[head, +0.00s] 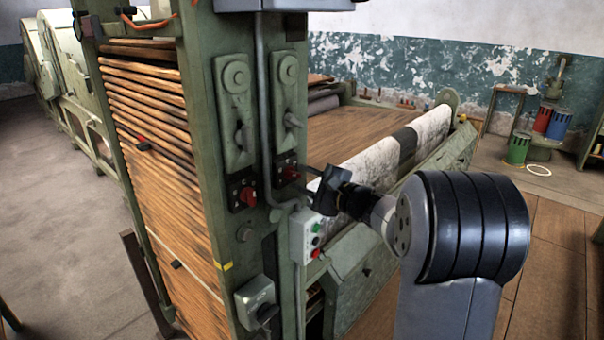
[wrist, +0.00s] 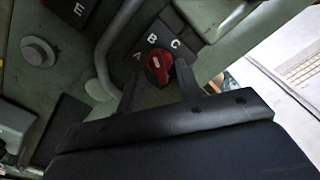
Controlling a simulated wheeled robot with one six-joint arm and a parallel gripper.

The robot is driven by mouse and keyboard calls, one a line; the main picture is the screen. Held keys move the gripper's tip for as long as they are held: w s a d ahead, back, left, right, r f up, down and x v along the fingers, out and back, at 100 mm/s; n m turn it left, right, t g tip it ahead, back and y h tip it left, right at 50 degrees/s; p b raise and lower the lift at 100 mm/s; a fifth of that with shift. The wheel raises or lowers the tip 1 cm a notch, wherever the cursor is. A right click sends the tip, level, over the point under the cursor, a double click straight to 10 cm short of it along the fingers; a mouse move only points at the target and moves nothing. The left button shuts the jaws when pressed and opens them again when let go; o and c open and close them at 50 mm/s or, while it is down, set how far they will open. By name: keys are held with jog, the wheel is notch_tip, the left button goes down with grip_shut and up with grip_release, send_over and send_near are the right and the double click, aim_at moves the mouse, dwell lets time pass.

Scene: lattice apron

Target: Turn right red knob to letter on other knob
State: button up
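The right red knob (head: 290,172) sits on a black plate on the green machine post. In the wrist view this knob (wrist: 160,68) has the letters A, B and C around its upper side; its pale mark seems to face roughly towards B. The other red knob (head: 247,196) is on a black plate to the left; its letters are too small to read in the head view. In the wrist view only a corner of that plate (wrist: 76,10) shows, with an E. My gripper (head: 312,174) is open, its fingers (wrist: 159,80) on either side of the right knob; contact is unclear.
A grey conduit (head: 265,110) runs down between the two knob plates. A pale button box (head: 306,235) with green and red buttons is just below my gripper. Levers (head: 292,121) stand above the knobs. A white roll (head: 370,160) lies behind to the right.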

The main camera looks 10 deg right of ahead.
jog(key=shift+w+a, duration=0.35)
jog(key=shift+w, duration=0.05)
grip_shut()
